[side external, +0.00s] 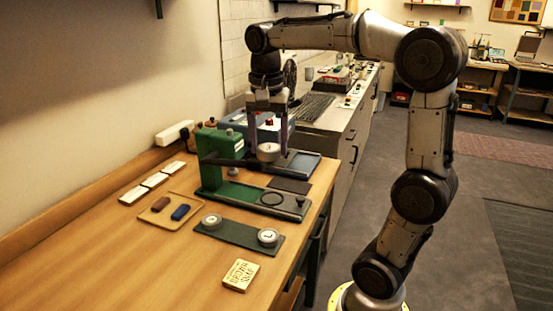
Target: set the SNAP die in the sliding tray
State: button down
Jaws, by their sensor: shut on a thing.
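My gripper (268,146) points down with its fingers on either side of a round, pale metal die (268,154). It is shut on this die and holds it above the bench, behind the green press's base. Any label on the held die is too small to read. The green press (219,147) stands at the left of the gripper, with a dark lever reaching right. A dark sliding tray (291,205) with a round ring-shaped seat (272,198) lies along the press's green base. The seat looks empty.
A dark rack (240,235) in front holds two round dies, the right one (268,237) marked "L". A printed card block (241,275) lies near the front. A wooden tray (155,220) holds a brown and a blue piece. White blocks (150,181) lie left.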

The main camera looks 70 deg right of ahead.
jog(key=w+d+n, duration=0.1)
jog(key=d, duration=0.1)
jog(key=w+d+n, duration=0.1)
jog(key=d, duration=0.1)
jog(key=w+d+n, duration=0.1)
jog(key=w+d, duration=0.1)
jog(key=d, duration=0.1)
jog(key=shift+d, duration=0.1)
jog(key=w+d+n, duration=0.2)
jog(key=d+n, duration=0.1)
jog(key=d, duration=0.5)
send_over(272, 198)
notch_tip(272, 198, down, 15)
jog(key=shift+t, duration=0.4)
jog(key=shift+s+a+f, duration=0.1)
jog(key=shift+a+f, duration=0.05)
jog(key=shift+f, duration=1.6)
jog(key=shift+s+a+f, duration=0.1)
jog(key=shift+f, duration=1.6)
jog(key=shift+f, duration=0.6)
jog(key=shift+c, duration=1.5)
grip_release()
notch_tip(272, 198, up, 11)
jog(key=a, duration=0.1)
jog(key=shift+s, duration=0.45)
